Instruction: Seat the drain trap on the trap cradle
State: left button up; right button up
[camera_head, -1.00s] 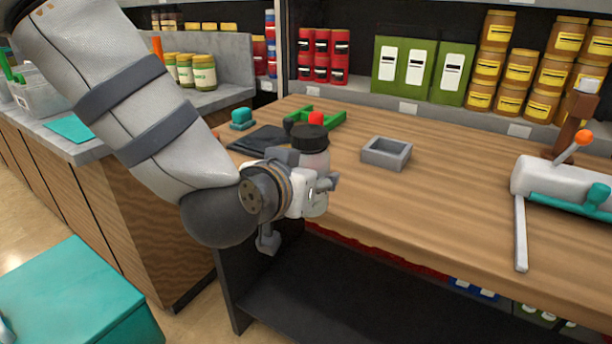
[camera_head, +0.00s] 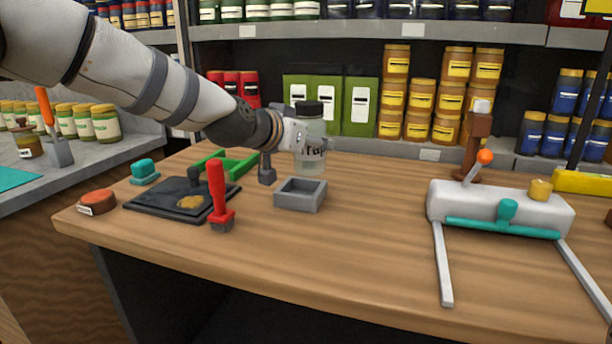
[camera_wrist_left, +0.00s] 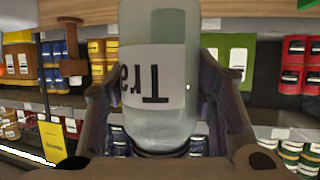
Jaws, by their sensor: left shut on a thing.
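The jar also fills the middle of the left wrist view (camera_wrist_left: 158,125), inverted there, with a finger on each side. The trap cradle, seemingly the small grey open square box (camera_head: 300,199), stands empty on the workbench. In the head view the jar's bottom shows just above the box's back edge, apart from it; its exact height and depth are unclear. My right gripper is not in view.
Left of the box are a red-handled tool (camera_head: 217,195), a black plate (camera_head: 170,198) and a green frame (camera_head: 232,165). A white pump-like unit (camera_head: 497,208) with teal bar stands right. The wooden bench (camera_head: 350,250) is clear in front. Stocked shelves stand behind.

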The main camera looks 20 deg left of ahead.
pick_arm(q)
jog(key=w+a+r, duration=0.1)
jog(key=w+a, duration=0.2)
jog(key=b, duration=0.2)
send_over(301, 193)
jog(key=s, duration=0.2)
notch_tip(301, 193, down, 4)
jog(key=shift+s+d+f, duration=0.25)
jog(key=shift+d+f, duration=0.1)
jog(key=shift+f, duration=0.15)
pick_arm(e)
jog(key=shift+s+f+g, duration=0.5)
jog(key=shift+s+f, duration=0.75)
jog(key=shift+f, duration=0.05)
pick_arm(q)
jog(key=shift+r, duration=0.1)
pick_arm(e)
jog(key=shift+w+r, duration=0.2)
pick_arm(q)
jog(key=shift+f, duration=0.25)
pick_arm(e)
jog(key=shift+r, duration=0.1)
pick_arm(q)
jog(key=shift+f, duration=0.2)
jog(key=shift+f, duration=0.85)
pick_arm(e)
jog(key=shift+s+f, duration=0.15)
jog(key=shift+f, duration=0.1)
pick_arm(q)
jog(key=shift+f, duration=0.15)
